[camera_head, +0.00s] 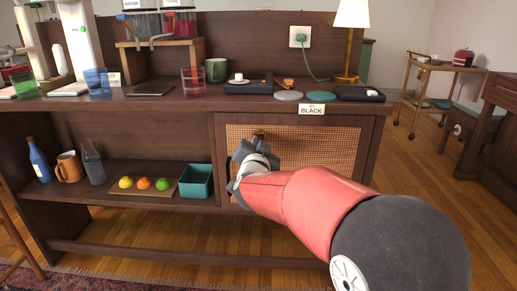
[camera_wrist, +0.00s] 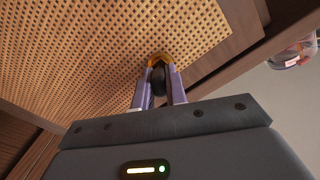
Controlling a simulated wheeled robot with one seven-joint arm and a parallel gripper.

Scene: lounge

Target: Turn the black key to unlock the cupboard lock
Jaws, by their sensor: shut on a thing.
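The cupboard (camera_head: 318,150) has a woven cane door in a dark wood frame, under the right half of the counter. My gripper (camera_head: 255,140) is at the upper left part of this door. In the wrist view my gripper (camera_wrist: 160,88) has its two fingers closed on the black key (camera_wrist: 158,80), which sits between the fingertips. A brass-coloured lock piece (camera_wrist: 160,60) shows just beyond the key, against the cane. In the head view the key is hidden by my gripper. I cannot tell how far the key is turned.
A sign reading "BLACK" (camera_head: 312,109) hangs on the counter edge above the door. The counter (camera_head: 140,100) holds cups, trays and a lamp (camera_head: 350,30). The open shelf at left holds a teal box (camera_head: 196,181), bottles and coloured fruit. Floor in front is clear.

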